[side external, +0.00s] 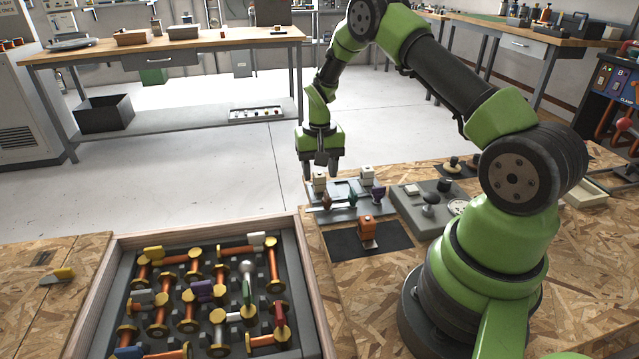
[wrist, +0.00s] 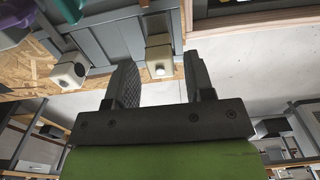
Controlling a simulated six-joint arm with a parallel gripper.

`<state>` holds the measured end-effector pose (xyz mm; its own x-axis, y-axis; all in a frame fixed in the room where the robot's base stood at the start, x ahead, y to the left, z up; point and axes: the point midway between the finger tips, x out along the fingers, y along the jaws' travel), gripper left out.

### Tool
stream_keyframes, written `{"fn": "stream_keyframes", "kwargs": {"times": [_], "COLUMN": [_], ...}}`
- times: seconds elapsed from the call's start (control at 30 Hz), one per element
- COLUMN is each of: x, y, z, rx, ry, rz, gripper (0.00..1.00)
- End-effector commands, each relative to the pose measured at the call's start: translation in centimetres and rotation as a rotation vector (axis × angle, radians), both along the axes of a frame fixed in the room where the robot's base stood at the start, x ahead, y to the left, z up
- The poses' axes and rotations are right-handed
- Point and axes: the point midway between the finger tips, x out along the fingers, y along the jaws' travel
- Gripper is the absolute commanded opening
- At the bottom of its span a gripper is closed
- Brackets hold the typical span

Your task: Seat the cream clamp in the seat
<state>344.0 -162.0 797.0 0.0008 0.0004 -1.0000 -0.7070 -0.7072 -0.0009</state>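Two cream blocks with dark round tops stand at the grey rack plate (side external: 345,211). One cream block (side external: 319,181) is at its left, below my gripper (side external: 321,172); the other cream block (side external: 367,173) is at its back right. I cannot tell which is the clamp. My gripper points down and is open, with nothing held. In the wrist view, one cream block (wrist: 159,62) shows between and beyond the open fingers (wrist: 160,78), apart from them as far as I can see. The other cream block (wrist: 68,76) is to the left. The seat is not clearly distinguishable.
Brown (side external: 327,199), teal (side external: 352,198) and purple (side external: 378,193) handles stand along the plate's front. A grey box with knobs (side external: 415,211) is to the right. A wooden-rimmed tray (side external: 308,262) holds several spools.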

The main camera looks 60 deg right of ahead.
Motion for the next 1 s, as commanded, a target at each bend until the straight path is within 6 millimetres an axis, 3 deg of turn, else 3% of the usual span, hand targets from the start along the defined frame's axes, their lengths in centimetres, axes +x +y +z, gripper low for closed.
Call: {"fn": "stream_keyframes", "kwargs": {"times": [0.03, 0.2, 0.43, 0.57, 1.0], "x": [0.0, 0.0, 0.0, 0.1, -0.4], "y": [0.0, 0.0, 0.0, 0.0, -0.7], "z": [0.0, 0.0, 0.1, 1.3, 9.5], "rx": [0.000, 0.000, 0.000, -0.002, -0.003], "ry": [0.000, 0.000, 0.000, -0.004, -0.003], "rz": [0.000, 0.000, 0.000, 0.000, -0.003], "gripper": [0.37, 0.03, 0.03, 0.03, 0.03]}}
